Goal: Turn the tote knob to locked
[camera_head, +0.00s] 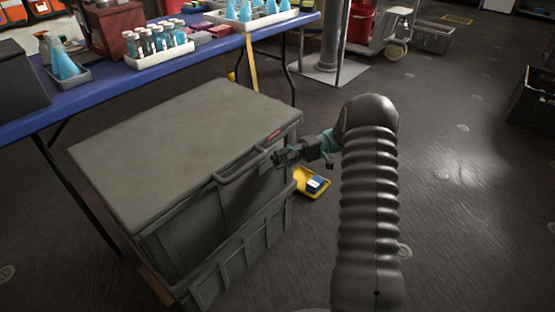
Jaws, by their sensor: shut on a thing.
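The tote (180,135) is a large grey-green lidded box standing on a similar ribbed base. It has a bar handle (240,168) on the side facing me and a small red mark (273,135) near the lid's right corner. My gripper (281,158) reaches in from the right at that side, just right of the handle. It is shut on the tote knob, which the fingers hide. I cannot tell which way the knob is turned.
A blue table (205,43) behind the tote carries bottles and flasks in trays. A grey post (331,40) stands behind. The floor at right is mostly clear.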

